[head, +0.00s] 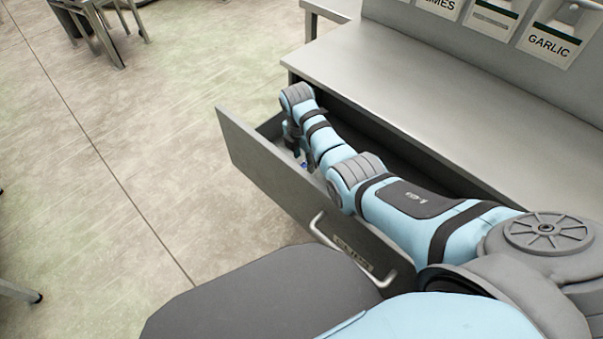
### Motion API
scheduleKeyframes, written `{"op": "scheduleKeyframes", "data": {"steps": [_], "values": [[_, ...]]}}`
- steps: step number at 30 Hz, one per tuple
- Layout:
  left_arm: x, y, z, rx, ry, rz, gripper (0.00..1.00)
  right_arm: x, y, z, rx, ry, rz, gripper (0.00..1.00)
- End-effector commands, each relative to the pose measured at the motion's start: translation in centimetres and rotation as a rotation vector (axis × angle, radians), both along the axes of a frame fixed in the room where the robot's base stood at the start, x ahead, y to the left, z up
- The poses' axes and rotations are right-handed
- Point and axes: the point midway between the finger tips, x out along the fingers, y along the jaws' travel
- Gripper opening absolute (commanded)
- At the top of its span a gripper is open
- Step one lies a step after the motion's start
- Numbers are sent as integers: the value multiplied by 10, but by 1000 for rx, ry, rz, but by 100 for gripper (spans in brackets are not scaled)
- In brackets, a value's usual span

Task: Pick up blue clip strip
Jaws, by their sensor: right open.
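My right arm reaches from the right into an open drawer (262,165). My right gripper (295,148) points down inside the drawer near its far left end. It is open, though its fingers are mostly hidden behind the arm and the drawer front. A small patch of blue (304,165) shows just below the gripper inside the drawer. It may be the blue clip strip, but most of it is hidden and I cannot tell whether the fingers touch it. My left gripper is out of view.
The drawer's front has a metal handle (322,236) and a label. A steel counter (400,70) lies above and behind the drawer. Signs, one reading GARLIC (553,42), are on the back panel. The floor at left is mostly clear, with metal furniture legs (95,35) at the top.

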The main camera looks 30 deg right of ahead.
Motion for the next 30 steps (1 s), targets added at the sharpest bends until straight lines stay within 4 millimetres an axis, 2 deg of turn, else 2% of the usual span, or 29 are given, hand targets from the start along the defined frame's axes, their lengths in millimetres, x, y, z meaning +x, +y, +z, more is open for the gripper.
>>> {"op": "scheduleKeyframes", "data": {"steps": [1,3,11,19,26,30], "values": [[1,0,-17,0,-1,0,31,2,-2,-18,-1,2,0,45],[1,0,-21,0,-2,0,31,2,-3,-27,0,1,1,45],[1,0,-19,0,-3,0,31,3,-3,-28,0,0,3,43],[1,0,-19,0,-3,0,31,3,-2,-28,0,0,3,0],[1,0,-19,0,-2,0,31,3,-2,-27,0,0,4,0],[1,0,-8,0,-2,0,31,4,-2,-11,0,-2,4,0]]}}
